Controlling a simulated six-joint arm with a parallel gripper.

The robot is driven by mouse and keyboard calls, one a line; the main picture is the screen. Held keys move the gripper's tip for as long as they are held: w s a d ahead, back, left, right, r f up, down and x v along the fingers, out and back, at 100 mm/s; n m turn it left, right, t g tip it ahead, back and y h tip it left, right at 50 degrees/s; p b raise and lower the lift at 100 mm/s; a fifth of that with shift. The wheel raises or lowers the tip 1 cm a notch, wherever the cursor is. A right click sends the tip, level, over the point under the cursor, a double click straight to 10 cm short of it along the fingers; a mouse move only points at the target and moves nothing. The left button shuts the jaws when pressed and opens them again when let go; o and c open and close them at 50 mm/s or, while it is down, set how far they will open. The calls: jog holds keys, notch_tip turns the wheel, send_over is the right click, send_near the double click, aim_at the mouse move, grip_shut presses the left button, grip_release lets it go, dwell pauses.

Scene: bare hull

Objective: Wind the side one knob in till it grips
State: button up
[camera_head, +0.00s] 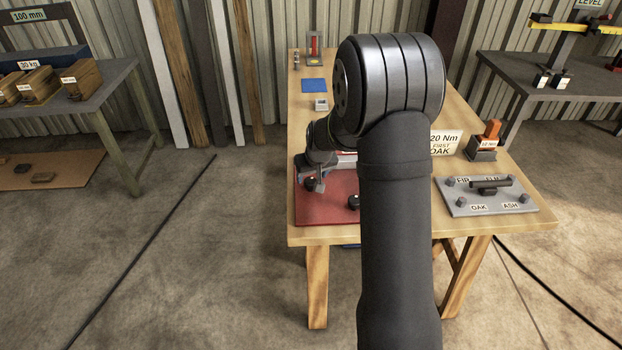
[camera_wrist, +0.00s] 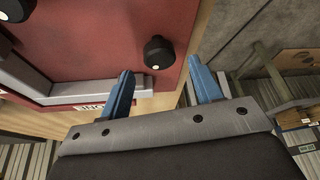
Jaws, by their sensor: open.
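A red board (camera_head: 325,212) lies on the wooden bench with two dark knobs on it. One knob (camera_head: 309,182) is at its left edge and another knob (camera_head: 353,202) is nearer the front, partly behind my arm. In the wrist view, a black round knob (camera_wrist: 158,52) with a pale dot stands just beyond my fingertips, roughly in line with the gap. My gripper (camera_wrist: 161,66) is open, its two blue fingers apart and empty. A second knob (camera_wrist: 16,9) shows at the top left corner.
A grey metal bar (camera_wrist: 75,92) runs along the board beside the left finger. A grey plate (camera_head: 487,208) with labelled corners, a "20 Nm" sign (camera_head: 446,142) and an orange-handled tool (camera_head: 489,136) are at the bench's right. My arm hides the bench middle.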

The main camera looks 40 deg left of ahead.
aim_at(311, 181)
jog(key=shift+x, duration=1.5)
jog(key=c, duration=1)
jog(key=shift+m+t+h, duration=0.3)
jog(key=shift+m+h, duration=0.1)
jog(key=shift+m, duration=0.8)
